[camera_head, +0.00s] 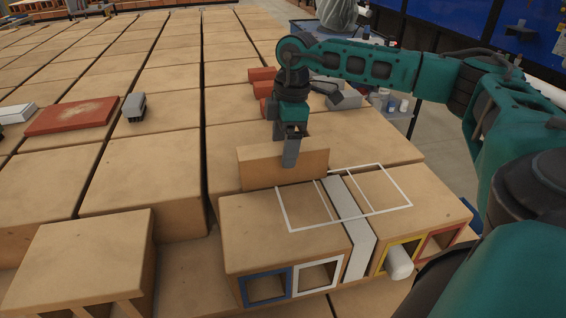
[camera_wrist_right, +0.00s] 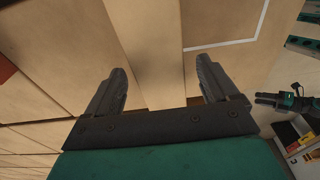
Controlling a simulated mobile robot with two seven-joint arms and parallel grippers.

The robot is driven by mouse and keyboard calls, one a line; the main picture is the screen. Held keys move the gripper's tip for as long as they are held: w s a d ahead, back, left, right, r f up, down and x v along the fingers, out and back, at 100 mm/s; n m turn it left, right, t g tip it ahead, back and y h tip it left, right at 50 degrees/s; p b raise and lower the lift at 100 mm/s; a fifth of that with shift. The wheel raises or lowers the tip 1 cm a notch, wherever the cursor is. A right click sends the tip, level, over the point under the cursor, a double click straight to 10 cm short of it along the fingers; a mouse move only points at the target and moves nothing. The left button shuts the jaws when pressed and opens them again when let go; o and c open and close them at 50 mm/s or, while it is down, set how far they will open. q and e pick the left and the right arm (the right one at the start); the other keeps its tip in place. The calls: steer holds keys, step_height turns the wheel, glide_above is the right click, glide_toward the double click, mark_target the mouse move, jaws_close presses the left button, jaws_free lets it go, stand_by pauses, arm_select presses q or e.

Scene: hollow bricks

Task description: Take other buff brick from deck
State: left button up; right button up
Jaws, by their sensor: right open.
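A buff brick (camera_head: 285,171) stands on the buff deck, just behind the white outline (camera_head: 345,195) marked on the near blocks. My right gripper (camera_head: 290,158) points down at the brick, with one finger showing in front of its near face. In the right wrist view the open fingers (camera_wrist_right: 160,68) lie on either side of the long buff brick (camera_wrist_right: 150,40), with the brick running between them. Whether the fingers touch it cannot be told.
Several red bricks (camera_head: 262,75) lie behind my right gripper. A red slab (camera_head: 72,116) and a small grey object (camera_head: 134,107) lie to the left. The near blocks have coloured openings, and a white cylinder (camera_head: 399,262) pokes from the yellow one. Deck space to the left is mostly clear.

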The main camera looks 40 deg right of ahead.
steer(key=shift+a+f, duration=0.1)
steer(key=shift+f, duration=0.7)
steer(key=shift+c, duration=0.3)
steer(key=c, duration=1.3)
steer(key=shift+w+r, duration=0.1)
steer(key=shift+c, duration=0.9)
